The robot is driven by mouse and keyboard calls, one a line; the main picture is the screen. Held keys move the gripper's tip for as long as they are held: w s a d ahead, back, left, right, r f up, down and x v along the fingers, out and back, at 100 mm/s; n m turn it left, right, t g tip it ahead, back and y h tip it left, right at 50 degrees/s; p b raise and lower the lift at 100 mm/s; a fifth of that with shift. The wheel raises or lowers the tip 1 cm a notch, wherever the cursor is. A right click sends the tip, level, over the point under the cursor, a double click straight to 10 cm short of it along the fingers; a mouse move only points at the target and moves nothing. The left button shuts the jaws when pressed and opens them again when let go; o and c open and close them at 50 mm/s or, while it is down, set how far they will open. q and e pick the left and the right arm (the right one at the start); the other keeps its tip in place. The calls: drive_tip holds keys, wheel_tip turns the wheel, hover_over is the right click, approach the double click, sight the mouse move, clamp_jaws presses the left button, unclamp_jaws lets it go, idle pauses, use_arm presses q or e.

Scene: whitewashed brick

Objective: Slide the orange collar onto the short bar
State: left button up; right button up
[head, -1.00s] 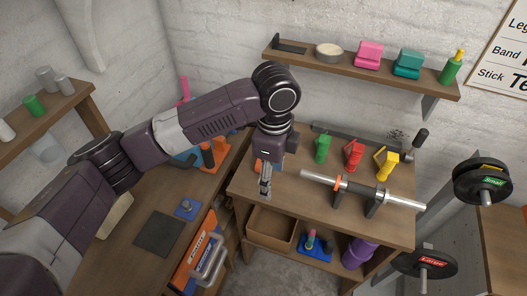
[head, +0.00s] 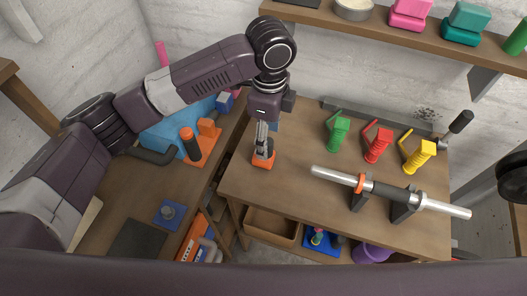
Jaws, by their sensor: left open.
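The orange collar (head: 263,162) stands near the left end of the wooden workbench (head: 300,190). My left gripper (head: 263,146) is open and points down at it, with its fingers in front of or around its upper part; I cannot tell whether they touch it. The fingers hide part of the collar. The short silver bar (head: 437,205) lies level across two black stands on the bench's right half. An orange ring (head: 360,183) sits around the bar near the left stand. My right gripper is not in view.
Green (head: 338,133), red (head: 378,146) and yellow (head: 419,155) collars stand in a row behind the bar. A wall shelf (head: 420,38) hangs above. A side bench (head: 150,190) at left holds an orange stand (head: 203,147). The bench is clear between orange collar and bar.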

use_arm(q)
drive_tip(key=f, duration=0.1)
drive_tip(key=s+f+p, duration=0.1)
drive_tip(key=f, duration=0.1)
drive_tip(key=f+p, duration=0.1)
drive_tip(key=shift+s+f, duration=0.3)
drive_tip(key=shift+f, duration=0.05)
drive_tip(key=shift+w+f+p, duration=0.2)
drive_tip(key=shift+f+p, duration=0.15)
drive_tip(key=shift+f, duration=0.95)
clamp_jaws()
